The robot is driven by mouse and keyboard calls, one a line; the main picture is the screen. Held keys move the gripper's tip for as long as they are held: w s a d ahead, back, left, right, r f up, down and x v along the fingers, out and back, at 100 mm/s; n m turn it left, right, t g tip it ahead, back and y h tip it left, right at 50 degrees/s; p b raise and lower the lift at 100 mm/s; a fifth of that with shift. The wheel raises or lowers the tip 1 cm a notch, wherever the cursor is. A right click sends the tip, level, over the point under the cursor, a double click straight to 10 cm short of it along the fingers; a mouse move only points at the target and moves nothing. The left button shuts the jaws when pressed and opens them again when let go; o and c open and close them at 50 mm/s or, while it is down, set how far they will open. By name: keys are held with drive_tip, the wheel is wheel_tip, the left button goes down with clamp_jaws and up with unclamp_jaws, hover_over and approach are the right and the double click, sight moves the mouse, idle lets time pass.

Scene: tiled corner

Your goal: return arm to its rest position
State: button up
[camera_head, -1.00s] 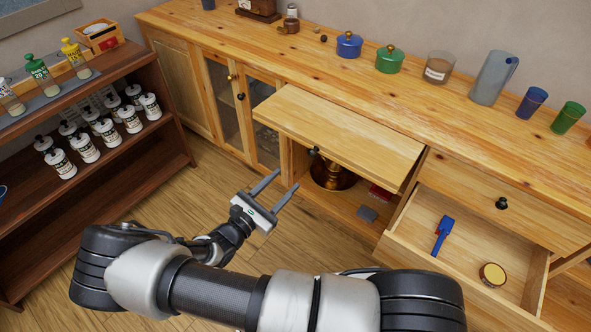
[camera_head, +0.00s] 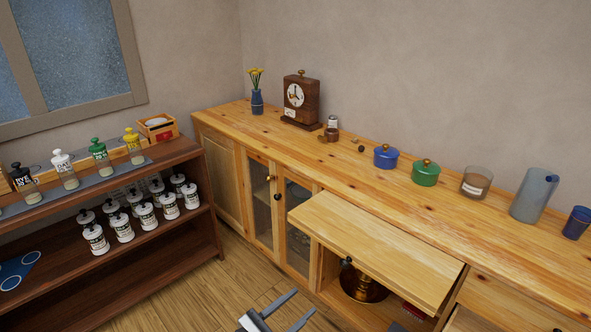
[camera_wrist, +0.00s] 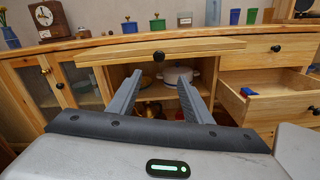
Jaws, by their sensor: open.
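My gripper (camera_head: 280,309) shows at the bottom edge of the head view, over the wooden floor in front of the cabinet. Its two fingers are apart with nothing between them. In the wrist view my gripper (camera_wrist: 157,82) points at the wooden cabinet (camera_head: 225,182), and its fingers are spread and empty. The flap door (camera_head: 378,250) of the middle compartment is raised and sticks out. It also shows in the wrist view (camera_wrist: 115,54) above the fingers. Most of my arm is out of the head view.
A drawer (camera_wrist: 270,105) stands open at the right in the wrist view, with a blue object (camera_wrist: 248,92) in it. A brown shelf (camera_head: 170,235) with several jars stands at the left. A brass pot (camera_head: 362,287) is inside the compartment. Floor (camera_head: 215,290) between is clear.

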drive_tip(key=s+d+r+m+g+y+p, duration=0.2)
drive_tip(key=r+m, duration=0.6)
drive_tip(key=r, duration=0.7)
drive_tip(key=s+d+r+m+g+y+p, duration=0.2)
drive_tip(key=s+d+r+m+y+p, duration=0.2)
drive_tip(key=r, duration=1.1)
drive_tip(key=s+d+r+m+g+y+p, duration=0.3)
drive_tip(key=s+d+r+m+y, duration=0.4)
drive_tip(key=s+r+m, duration=0.4)
wheel_tip(320, 180, up, 5)
drive_tip(key=shift+s+d+f+m+p, duration=0.1)
drive_tip(key=shift+s+d+m+p, duration=0.1)
drive_tip(key=shift+m+p, duration=0.3)
drive_tip(key=c, duration=0.4)
drive_tip(key=shift+o, duration=0.2)
drive_tip(key=shift+d, duration=0.15)
